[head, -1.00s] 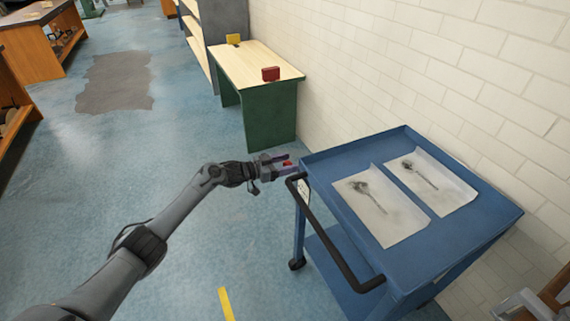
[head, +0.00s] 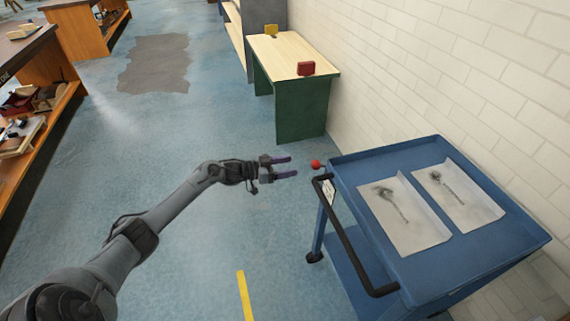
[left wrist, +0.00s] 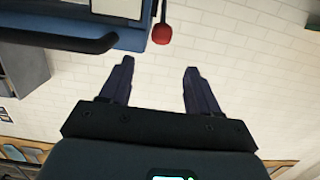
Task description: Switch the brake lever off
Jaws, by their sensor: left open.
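The brake lever's red knob (head: 316,164) sits at the near left corner of the blue cart (head: 446,264), beside the end of the black push handle (head: 345,240). In the left wrist view the red knob (left wrist: 162,34) hangs on a thin dark stem beside the cart's edge. My left gripper (head: 287,167) is open and empty, a short gap to the left of the knob. In the left wrist view the knob lies beyond the fingertips (left wrist: 158,64), between their lines. My right gripper is not in view.
Two sheets with dark drawings (head: 405,215) lie on the cart top. A green table (head: 302,110) with a red block (head: 306,68) and a yellow block (head: 271,30) stands behind, along the white brick wall. The blue floor left of the cart is clear.

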